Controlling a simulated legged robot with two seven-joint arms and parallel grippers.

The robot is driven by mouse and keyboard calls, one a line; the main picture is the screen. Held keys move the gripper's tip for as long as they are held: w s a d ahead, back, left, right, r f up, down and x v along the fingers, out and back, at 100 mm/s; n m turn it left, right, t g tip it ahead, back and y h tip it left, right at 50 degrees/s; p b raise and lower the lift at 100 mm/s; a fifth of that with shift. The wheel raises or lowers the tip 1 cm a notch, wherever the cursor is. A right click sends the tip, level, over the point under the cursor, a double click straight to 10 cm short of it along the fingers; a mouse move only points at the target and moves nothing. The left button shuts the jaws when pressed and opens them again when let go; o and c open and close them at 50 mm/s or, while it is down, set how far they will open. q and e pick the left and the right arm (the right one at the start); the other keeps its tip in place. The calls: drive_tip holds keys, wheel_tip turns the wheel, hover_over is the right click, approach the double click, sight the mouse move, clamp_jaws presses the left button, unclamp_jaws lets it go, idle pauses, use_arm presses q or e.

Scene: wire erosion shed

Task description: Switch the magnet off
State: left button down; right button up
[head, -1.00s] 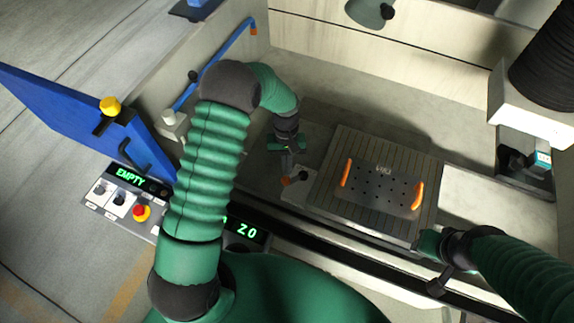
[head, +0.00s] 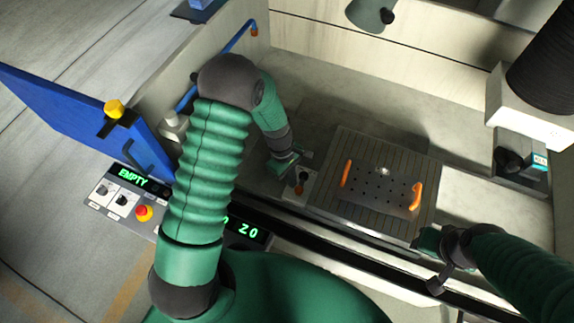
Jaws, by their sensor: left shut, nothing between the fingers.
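The magnet is a grey grooved chuck (head: 345,150) lying in the machine bed. A small light-grey switch block (head: 294,195) adjoins its left side, with a dark round spot (head: 304,176) and an orange-tipped part (head: 299,189). My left gripper (head: 301,158) is shut and empty, just above and behind this block. Whether it touches the switch part is too small to tell. My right gripper (head: 428,240) is by the chuck's front right corner; its fingers are too dark to read.
A perforated plate (head: 375,190) with two orange handles lies on the chuck. A control panel (head: 125,198) reading EMPTY, with a red button (head: 144,213), stands at the left by a blue door (head: 85,115). A black column (head: 545,65) hangs at the right.

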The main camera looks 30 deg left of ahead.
sight(301, 187)
use_arm(q)
drive_tip(key=n, duration=0.1)
drive_tip(key=d+n, duration=0.1)
drive_tip(key=d+n+t, duration=0.1)
drive_tip(key=n, duration=0.1)
drive_tip(key=shift+s+p, duration=0.25)
drive_tip(key=shift+p, duration=0.15)
drive_tip(key=shift+d+n, duration=0.4)
drive_tip(key=shift+n, duration=0.3)
drive_tip(key=shift+w+d, duration=0.1)
drive_tip(key=shift+d, duration=0.15)
